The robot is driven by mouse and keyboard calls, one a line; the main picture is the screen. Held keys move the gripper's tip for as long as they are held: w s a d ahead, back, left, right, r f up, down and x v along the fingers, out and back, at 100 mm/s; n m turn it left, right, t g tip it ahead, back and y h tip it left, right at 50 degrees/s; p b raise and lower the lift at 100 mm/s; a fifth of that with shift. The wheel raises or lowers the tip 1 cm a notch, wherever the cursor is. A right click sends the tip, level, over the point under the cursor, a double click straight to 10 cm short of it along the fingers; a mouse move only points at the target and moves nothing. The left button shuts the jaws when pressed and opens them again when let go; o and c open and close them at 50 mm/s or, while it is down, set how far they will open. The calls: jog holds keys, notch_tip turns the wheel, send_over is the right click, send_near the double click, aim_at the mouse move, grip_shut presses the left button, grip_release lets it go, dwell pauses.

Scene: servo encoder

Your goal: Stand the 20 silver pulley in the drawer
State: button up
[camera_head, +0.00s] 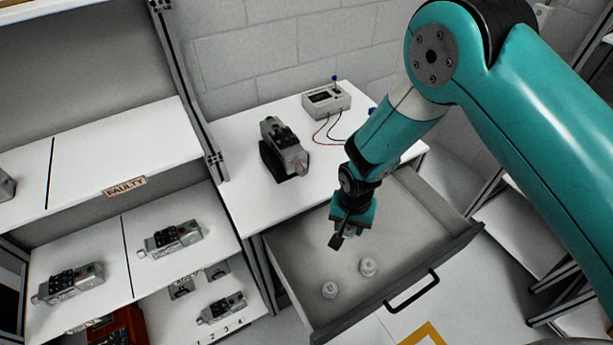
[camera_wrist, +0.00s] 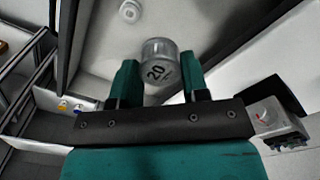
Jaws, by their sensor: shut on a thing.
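The silver pulley marked 20 (camera_wrist: 159,60) is between the fingers of my gripper (camera_wrist: 160,82) in the wrist view, its number facing the camera. My gripper is shut on it. In the head view my gripper (camera_head: 347,238) hangs over the open drawer (camera_head: 310,262), and the held pulley is mostly hidden there. The drawer is pulled out below the white bench. Its floor is pale, and the pulley appears to be above it; I cannot tell the exact gap.
Two other pale pulleys stand in the drawer, one nearer the front left (camera_head: 330,290) and one nearer the handle (camera_head: 368,267). A servo on a black stand (camera_head: 284,150) and a tester box (camera_head: 326,100) with wires sit on the bench. Shelves with more servos are at left.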

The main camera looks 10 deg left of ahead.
jog(key=shift+d, duration=0.1)
jog(key=w+d+b, duration=0.2)
jog(key=w+d, duration=0.3)
jog(key=d, duration=0.6)
jog(key=w+d+b, duration=0.2)
jog(key=w+d, duration=0.3)
jog(key=d, duration=0.7)
jog(key=shift+w+d, duration=0.15)
jog(key=shift+w, duration=0.05)
dwell(0.7)
dwell(0.5)
jog(key=shift+f+b, duration=10.3)
jog(key=shift+f, duration=2.3)
jog(key=shift+f, duration=0.3)
